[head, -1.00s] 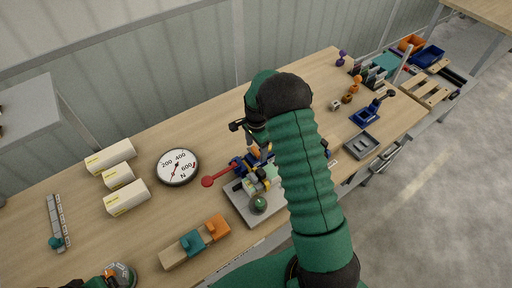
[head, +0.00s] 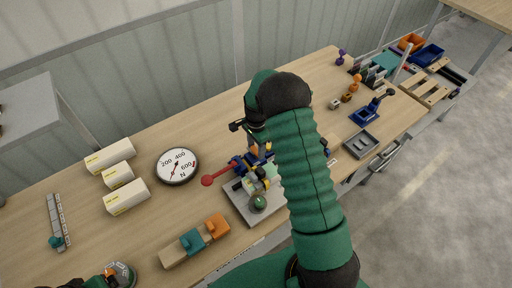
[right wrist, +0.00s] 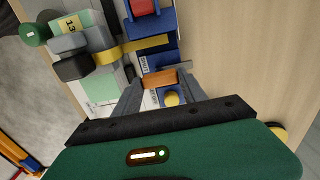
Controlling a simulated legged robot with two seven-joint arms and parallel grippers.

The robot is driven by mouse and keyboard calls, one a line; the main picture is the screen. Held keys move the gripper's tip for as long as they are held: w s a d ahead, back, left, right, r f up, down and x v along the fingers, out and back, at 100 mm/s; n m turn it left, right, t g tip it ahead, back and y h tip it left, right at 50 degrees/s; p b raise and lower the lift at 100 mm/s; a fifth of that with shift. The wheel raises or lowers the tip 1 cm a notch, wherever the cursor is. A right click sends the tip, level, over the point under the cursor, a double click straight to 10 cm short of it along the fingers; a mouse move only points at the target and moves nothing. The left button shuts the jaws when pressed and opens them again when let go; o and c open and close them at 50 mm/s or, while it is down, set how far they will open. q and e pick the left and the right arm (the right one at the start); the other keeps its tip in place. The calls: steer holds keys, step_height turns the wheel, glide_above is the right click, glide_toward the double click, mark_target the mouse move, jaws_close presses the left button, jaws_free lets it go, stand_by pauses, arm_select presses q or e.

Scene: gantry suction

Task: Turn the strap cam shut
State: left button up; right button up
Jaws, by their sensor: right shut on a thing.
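The strap cam is an orange piece (right wrist: 160,79) at the blue fixture (right wrist: 160,60) in the right wrist view. My right gripper (right wrist: 158,88) is shut on it, with one grey finger on each side.
The fixture stands on a grey plate (head: 240,205), with a red-knobbed lever (head: 220,174) pointing left. A round gauge (head: 177,166) and cream boxes (head: 126,196) lie left of it. A block with teal and orange parts (head: 195,241) lies in front. Wooden tabletop between them is clear.

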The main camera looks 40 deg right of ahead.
steer(key=shift+n, duration=0.4)
steer(key=n, duration=0.3)
steer(key=shift+w+n, duration=0.1)
steer(key=shift+n, duration=0.3)
steer(key=n, duration=0.4)
steer(key=shift+r, duration=0.1)
steer(key=n, duration=0.5)
steer(key=shift+p, duration=0.3)
steer(key=n, duration=0.4)
steer(key=shift+n, duration=0.3)
steer(key=o, duration=1.4)
steer(key=shift+c, duration=0.2)
